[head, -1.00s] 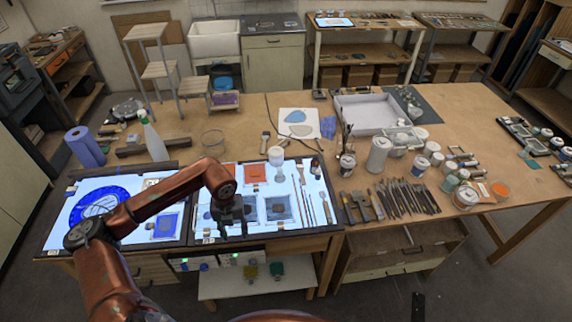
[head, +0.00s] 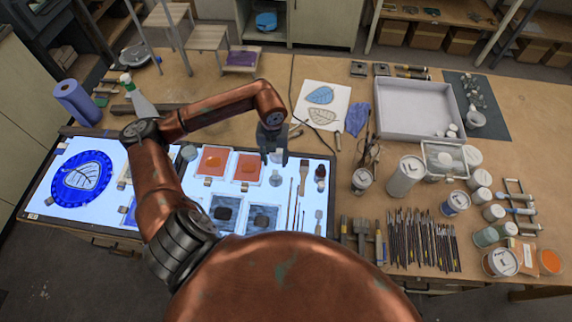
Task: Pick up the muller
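The muller (head: 276,179) stands on the lit glass panel, right of the orange paint slabs. Its rounded grey lower part shows below my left gripper (head: 274,158). Its white upper part is mostly hidden by the gripper. My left gripper points down over the muller, with its fingers at the upper part. I cannot tell whether the fingers are closed on it or only around it. My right gripper is out of view.
Orange paint slabs (head: 213,161) lie left of the muller and dark pigment slabs (head: 263,216) below it. A white tray (head: 415,108) sits farther back.

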